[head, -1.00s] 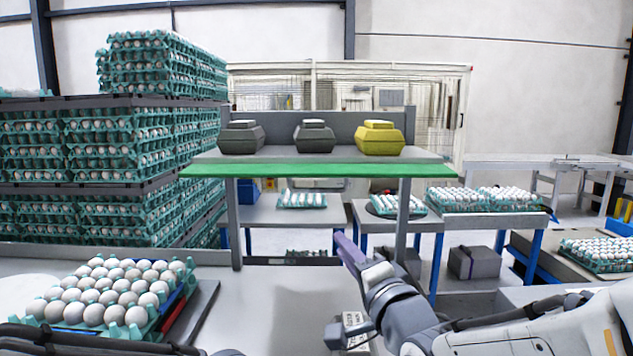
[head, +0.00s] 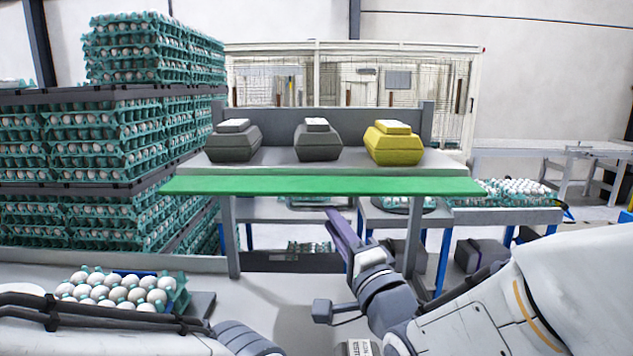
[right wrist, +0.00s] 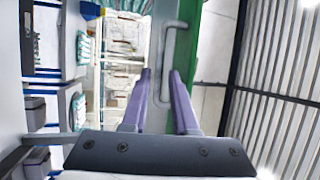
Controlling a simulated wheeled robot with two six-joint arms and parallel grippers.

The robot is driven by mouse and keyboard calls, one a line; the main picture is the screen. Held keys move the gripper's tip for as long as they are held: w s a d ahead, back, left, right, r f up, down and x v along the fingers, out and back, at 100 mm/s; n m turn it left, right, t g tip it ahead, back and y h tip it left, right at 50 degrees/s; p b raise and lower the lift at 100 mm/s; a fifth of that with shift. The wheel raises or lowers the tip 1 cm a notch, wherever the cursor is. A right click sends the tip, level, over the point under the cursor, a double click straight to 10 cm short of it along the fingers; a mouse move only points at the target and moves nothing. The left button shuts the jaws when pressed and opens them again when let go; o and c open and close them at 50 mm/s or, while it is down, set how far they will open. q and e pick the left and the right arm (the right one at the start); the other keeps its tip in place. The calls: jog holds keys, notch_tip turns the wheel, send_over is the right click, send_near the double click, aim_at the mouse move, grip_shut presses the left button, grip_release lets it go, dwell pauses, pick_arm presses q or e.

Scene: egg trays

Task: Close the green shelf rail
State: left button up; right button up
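The green shelf rail (head: 320,186) runs along the front edge of a grey shelf (head: 275,160) in the head view. In the right wrist view the rail (right wrist: 212,45) is a green strip right of the fingers, beside a grey bar-shaped handle (right wrist: 168,65). My right gripper (head: 335,222) is below the rail, near its middle, with its purple fingers pointing up and forward. In the right wrist view my right gripper (right wrist: 160,74) has its fingers apart, with nothing clearly held; the handle appears beyond the fingertips, and contact cannot be told. My left gripper is out of view.
Two grey egg boxes (head: 233,142) (head: 318,142) and a yellow one (head: 394,145) stand on the shelf. An egg tray (head: 178,300) lies at lower left. Stacked egg trays (head: 100,125) rise at left. Grey posts (head: 230,240) hold up the shelf.

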aim_at(321, 207)
jog(key=p+x, duration=0.3)
jog(key=x, duration=0.5)
jog(key=shift+a+p, duration=0.15)
jog(key=shift+p, duration=0.25)
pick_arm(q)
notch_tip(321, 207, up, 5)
pick_arm(e)
grip_shut()
jog(key=shift+f, duration=0.1)
dwell(0.6)
